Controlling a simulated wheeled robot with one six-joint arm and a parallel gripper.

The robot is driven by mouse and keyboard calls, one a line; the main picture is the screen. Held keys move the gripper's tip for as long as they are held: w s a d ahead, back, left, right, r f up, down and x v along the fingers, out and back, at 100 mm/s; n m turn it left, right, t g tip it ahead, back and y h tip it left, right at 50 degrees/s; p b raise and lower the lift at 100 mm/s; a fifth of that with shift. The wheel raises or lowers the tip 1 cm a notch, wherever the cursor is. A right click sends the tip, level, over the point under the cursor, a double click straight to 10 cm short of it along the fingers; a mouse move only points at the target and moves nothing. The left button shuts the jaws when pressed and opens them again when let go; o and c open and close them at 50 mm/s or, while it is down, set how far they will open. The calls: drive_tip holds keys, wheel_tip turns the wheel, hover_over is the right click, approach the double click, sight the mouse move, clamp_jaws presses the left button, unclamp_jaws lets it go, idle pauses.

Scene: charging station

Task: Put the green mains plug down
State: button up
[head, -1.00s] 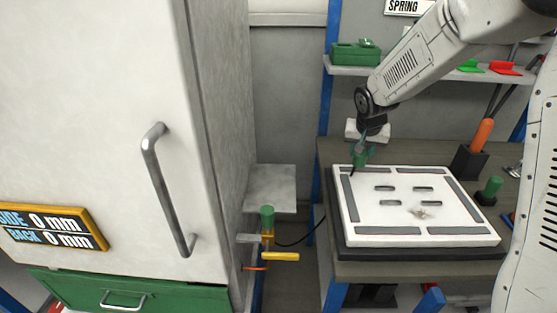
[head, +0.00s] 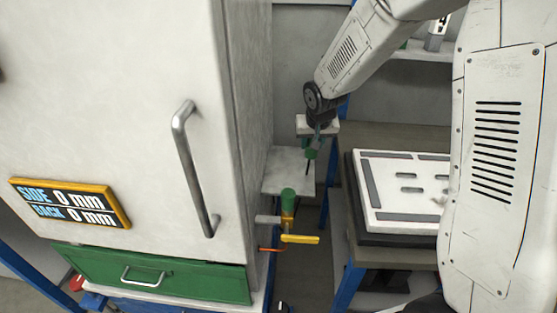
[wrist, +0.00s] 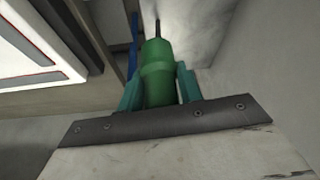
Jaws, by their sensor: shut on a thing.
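The green mains plug (wrist: 158,72) is held between the teal fingers of my gripper (wrist: 160,88), one finger on each side, with a thin dark part sticking out beyond its far end. In the head view the plug (head: 310,154) is small and hangs below my gripper (head: 315,142). It appears over the back right part of a small pale shelf (head: 278,179) beside the white cabinet. I cannot tell how high above the shelf it is, and I see no clear contact.
The white cabinet (head: 110,110) with its bar handle stands at the left. In front of the shelf is a green-topped post (head: 288,200) with a yellow lever (head: 300,239). A white slotted board (head: 400,215) lies on the workbench (head: 378,137) at the right.

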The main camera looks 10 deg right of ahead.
drive_tip(key=s+a+f+n, duration=0.1)
drive_tip(key=s+f+n, duration=0.1)
drive_tip(key=s+f, duration=0.15)
drive_tip(key=shift+y, duration=0.3)
drive_tip(key=w, duration=0.5)
drive_tip(key=w+f, duration=0.1)
drive_tip(key=w, duration=0.4)
drive_tip(key=w+a+f, duration=0.1)
drive_tip(key=w, duration=0.4)
drive_tip(key=shift+w, duration=0.15)
drive_tip(key=shift+f, duration=1.75)
drive_tip(key=shift+f, duration=0.1)
drive_tip(key=o, duration=0.9)
drive_tip(key=shift+o, duration=0.5)
